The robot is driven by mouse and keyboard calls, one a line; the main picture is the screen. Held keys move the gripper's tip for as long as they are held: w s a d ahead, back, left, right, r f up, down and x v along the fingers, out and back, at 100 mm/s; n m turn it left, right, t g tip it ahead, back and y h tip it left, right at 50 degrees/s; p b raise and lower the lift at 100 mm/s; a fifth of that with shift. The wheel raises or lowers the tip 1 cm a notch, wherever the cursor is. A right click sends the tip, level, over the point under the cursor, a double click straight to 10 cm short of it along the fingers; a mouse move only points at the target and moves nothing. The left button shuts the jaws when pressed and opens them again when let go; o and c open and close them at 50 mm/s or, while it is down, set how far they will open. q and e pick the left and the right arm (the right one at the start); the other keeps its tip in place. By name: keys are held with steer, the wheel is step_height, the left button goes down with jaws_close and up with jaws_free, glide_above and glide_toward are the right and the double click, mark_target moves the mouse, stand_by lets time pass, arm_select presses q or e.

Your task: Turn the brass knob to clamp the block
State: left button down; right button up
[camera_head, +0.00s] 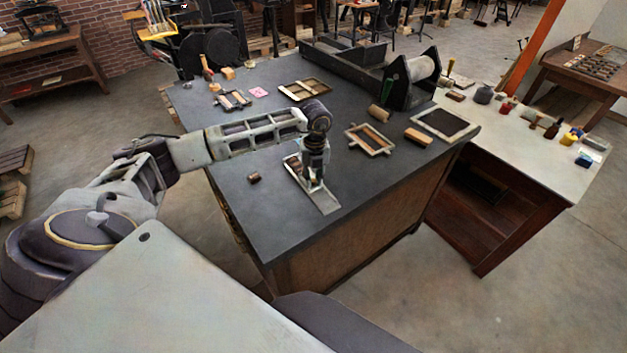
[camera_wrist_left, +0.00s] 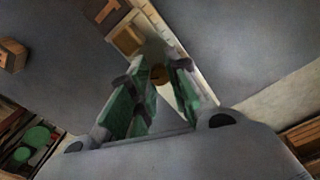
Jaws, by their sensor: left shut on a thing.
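My left gripper (camera_head: 313,181) reaches down over a grey metal clamp frame (camera_head: 325,203) near the front edge of the dark table. In the left wrist view its two green-padded fingers (camera_wrist_left: 160,80) are closed around a small brass knob (camera_wrist_left: 158,73). In the head view the gripper hides the knob. A wooden block (camera_wrist_left: 127,40) lies inside the frame just beyond the fingertips in the left wrist view; whether it is pressed tight cannot be told. The frame's metal bar (camera_wrist_left: 172,42) runs along the right of it. My right gripper is not in view.
A small brown block (camera_head: 254,177) lies loose on the dark table, left of the frame. Wooden frames (camera_head: 369,139) and a roller press (camera_head: 412,78) stand further back. A lighter side table (camera_head: 540,150) holds several small tools. The table's front left is clear.

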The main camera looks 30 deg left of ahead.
mark_target(314, 180)
arm_select(q)
steer(key=shift+m+b, duration=0.3)
steer(key=shift+m, duration=0.3)
steer(key=shift+r, duration=0.1)
steer(key=c, duration=1.3)
jaws_free()
step_height(314, 180, up, 12)
steer(key=shift+w+d, duration=0.1)
